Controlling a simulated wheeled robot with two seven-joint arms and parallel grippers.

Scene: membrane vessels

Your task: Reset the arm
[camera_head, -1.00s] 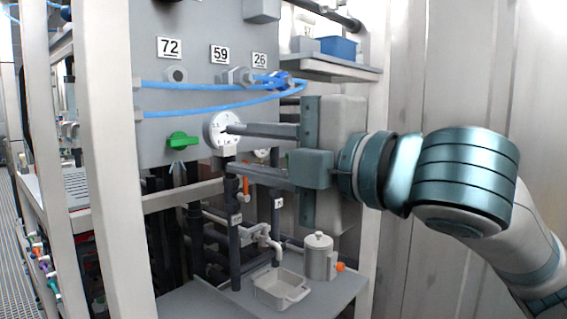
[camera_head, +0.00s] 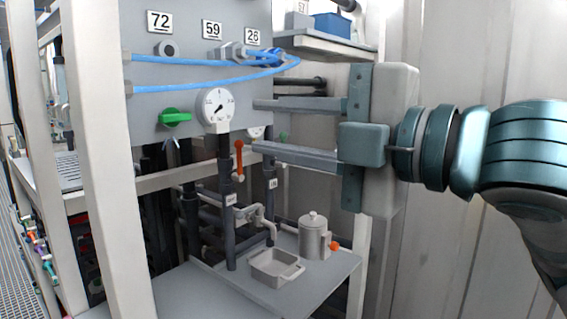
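My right gripper (camera_head: 254,125) comes in from the right in the head view. Its two long grey fingers point left and stand well apart, with nothing between them. The fingertips are to the right of the round white pressure gauge (camera_head: 217,108) and apart from it in the picture. Below the fingertips an orange valve handle (camera_head: 239,158) stands upright on a dark vertical pipe. My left gripper does not show.
The grey panel holds a green handle (camera_head: 174,118) and blue hoses (camera_head: 190,89). A low shelf (camera_head: 325,273) bears a square white tray (camera_head: 262,276) and a lidded metal pot (camera_head: 312,238). A blue bin (camera_head: 332,26) sits on the upper shelf. A pale wall (camera_head: 470,60) is at the right.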

